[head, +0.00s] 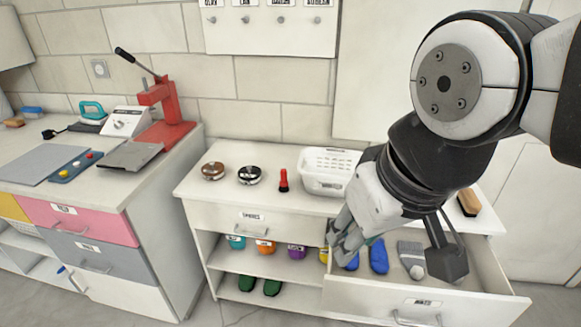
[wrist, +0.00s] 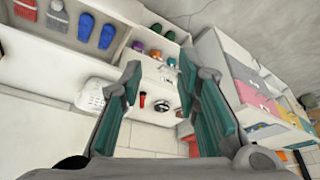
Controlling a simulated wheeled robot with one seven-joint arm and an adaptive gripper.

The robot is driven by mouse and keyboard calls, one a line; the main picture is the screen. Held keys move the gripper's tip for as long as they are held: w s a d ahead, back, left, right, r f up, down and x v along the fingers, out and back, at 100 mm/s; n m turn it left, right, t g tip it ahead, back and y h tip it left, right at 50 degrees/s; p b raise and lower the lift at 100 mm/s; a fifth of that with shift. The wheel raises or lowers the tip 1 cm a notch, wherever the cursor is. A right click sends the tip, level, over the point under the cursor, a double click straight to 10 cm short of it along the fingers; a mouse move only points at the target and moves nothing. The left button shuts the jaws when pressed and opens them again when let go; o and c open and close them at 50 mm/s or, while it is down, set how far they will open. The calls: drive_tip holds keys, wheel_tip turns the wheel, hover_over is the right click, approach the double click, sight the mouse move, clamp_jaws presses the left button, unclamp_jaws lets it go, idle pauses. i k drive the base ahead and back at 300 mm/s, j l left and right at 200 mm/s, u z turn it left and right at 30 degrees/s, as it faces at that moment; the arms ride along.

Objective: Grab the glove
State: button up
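Two blue, rounded items that look like a pair of gloves lie in the open white drawer (head: 420,299). In the head view, one blue glove (head: 378,256) shows fully, and the other (head: 351,262) is partly hidden by my gripper. In the wrist view, which is turned over, both gloves (wrist: 85,27) (wrist: 107,37) are at the upper left. My gripper (head: 343,243) is above the drawer's left end, beside the gloves. In the wrist view its teal-padded fingers (wrist: 165,95) are wide apart with nothing between them.
A grey beanie (head: 412,256) lies right of the gloves; a red one (wrist: 26,8) shows in the wrist view. A white basket (head: 328,172), red flashlight (head: 283,180) and round tins (head: 250,174) stand on the counter. Left shelves hold coloured items and green shoes (head: 260,286).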

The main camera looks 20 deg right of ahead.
sight(379, 258)
drive_tip(key=k+l, duration=0.15)
drive_tip(key=l, duration=0.25)
drive_tip(key=k+l, duration=0.1)
drive_tip(key=l, duration=0.3)
drive_tip(key=k+l+u, duration=0.1)
drive_tip(key=l, duration=0.25)
drive_tip(key=k+l, duration=0.15)
drive_tip(key=l, duration=0.25)
drive_tip(key=k+l, duration=0.15)
drive_tip(key=l, duration=0.25)
